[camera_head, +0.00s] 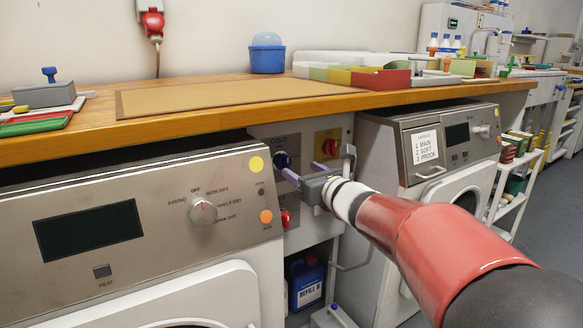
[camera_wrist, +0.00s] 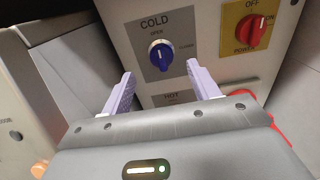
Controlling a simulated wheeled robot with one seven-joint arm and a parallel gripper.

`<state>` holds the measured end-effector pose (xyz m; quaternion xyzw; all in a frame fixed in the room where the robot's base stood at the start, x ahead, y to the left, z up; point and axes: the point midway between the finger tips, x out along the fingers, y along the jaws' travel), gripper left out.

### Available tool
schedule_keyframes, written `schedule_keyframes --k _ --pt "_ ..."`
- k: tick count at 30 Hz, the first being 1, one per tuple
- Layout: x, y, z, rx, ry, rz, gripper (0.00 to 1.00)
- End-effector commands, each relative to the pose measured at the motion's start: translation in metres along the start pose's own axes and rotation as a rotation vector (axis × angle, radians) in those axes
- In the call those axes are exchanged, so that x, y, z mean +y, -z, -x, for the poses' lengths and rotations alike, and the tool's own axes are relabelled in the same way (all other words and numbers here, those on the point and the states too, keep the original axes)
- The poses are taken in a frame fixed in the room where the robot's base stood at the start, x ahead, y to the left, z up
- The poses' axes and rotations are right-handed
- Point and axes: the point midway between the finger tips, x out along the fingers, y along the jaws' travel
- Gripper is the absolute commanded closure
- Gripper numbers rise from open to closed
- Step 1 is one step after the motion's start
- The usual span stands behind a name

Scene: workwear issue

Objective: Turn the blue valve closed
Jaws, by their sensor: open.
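The blue valve (camera_wrist: 161,55) is a round knob on a dark grey panel labelled COLD, with OPEN above it and CLOSED to its right. Its white mark points up, towards OPEN. In the head view the valve (camera_head: 281,160) shows between the two machines, partly behind my gripper. My gripper (camera_wrist: 160,80) is open and empty, with its two lilac fingers spread left and right below the valve in the wrist view. The fingertips look short of the knob and apart from it. In the head view my gripper (camera_head: 299,168) is just in front of the panel.
A red power knob (camera_wrist: 254,31) on a yellow plate is right of the valve. A HOT label (camera_wrist: 171,97) is below, and a red knob (camera_head: 286,219) sits low on the panel. Machines flank the gap: left (camera_head: 150,200), right (camera_head: 440,145). A wooden worktop (camera_head: 190,124) overhangs it.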

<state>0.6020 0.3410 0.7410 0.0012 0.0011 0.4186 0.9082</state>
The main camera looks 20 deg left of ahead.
Motion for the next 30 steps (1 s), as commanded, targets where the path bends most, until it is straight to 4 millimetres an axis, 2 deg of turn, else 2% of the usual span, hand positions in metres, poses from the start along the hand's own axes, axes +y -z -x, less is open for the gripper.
schedule_keyframes --k 12,15,26,30 --pt "0.000 -0.001 -0.059 0.001 -0.002 0.009 0.40" --pt "0.000 -0.001 -0.069 -0.001 -0.002 0.007 0.40" --pt "0.000 -0.001 -0.076 -0.001 0.000 0.004 0.40" --pt "0.000 -0.001 -0.076 -0.001 0.000 0.004 0.56"
